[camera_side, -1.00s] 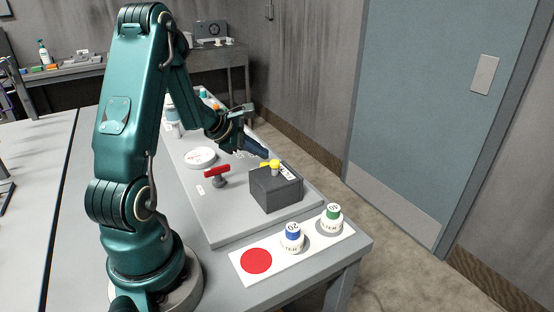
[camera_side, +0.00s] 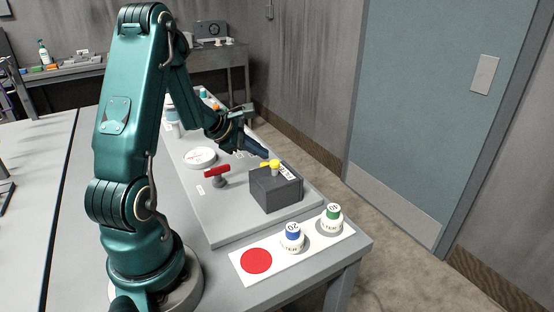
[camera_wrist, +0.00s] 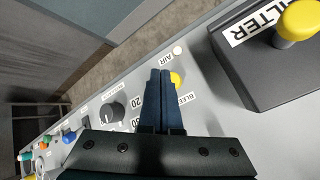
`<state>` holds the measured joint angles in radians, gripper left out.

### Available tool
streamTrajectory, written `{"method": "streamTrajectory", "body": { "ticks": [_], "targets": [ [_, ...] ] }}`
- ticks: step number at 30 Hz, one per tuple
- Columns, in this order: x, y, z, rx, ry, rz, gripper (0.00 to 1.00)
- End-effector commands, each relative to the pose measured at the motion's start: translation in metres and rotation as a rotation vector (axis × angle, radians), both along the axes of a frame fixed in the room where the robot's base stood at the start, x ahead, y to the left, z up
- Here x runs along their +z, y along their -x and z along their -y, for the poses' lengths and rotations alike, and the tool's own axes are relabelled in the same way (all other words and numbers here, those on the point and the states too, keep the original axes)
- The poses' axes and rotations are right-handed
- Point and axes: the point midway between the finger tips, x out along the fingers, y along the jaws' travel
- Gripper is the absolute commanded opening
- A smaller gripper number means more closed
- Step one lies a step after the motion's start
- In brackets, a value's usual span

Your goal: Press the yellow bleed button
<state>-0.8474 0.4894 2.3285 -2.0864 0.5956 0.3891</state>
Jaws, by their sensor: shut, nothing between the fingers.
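The yellow bleed button (camera_wrist: 177,80) shows in the wrist view beside a partly covered label starting "BLEE". My fingers cover part of its left side. In the side view I cannot make it out; the grey box or my gripper seems to hide it. My gripper (camera_wrist: 160,73) is shut and empty, with its dark fingertips side by side. In the wrist view the tips lie just left of the button; I cannot tell whether they touch it. In the side view my gripper (camera_side: 264,154) hangs just behind the grey box.
The dark grey box (camera_side: 276,194) carries a yellow knob (camera_side: 272,163) and stands close by my fingers. A red-handled valve (camera_side: 217,171) and a white gauge (camera_side: 201,156) stand on the panel. A black dial (camera_wrist: 113,113) is left of my fingers. Blue-topped (camera_side: 292,236) and green-topped (camera_side: 331,217) pieces stand in front.

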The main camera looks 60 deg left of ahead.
Motion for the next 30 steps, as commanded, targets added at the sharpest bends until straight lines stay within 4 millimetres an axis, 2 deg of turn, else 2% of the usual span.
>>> {"method": "streamTrajectory", "body": {
  "ticks": [30],
  "targets": [
    [-0.01,0.0,0.0,-0.001,0.001,-0.001,0.0]
  ]
}}
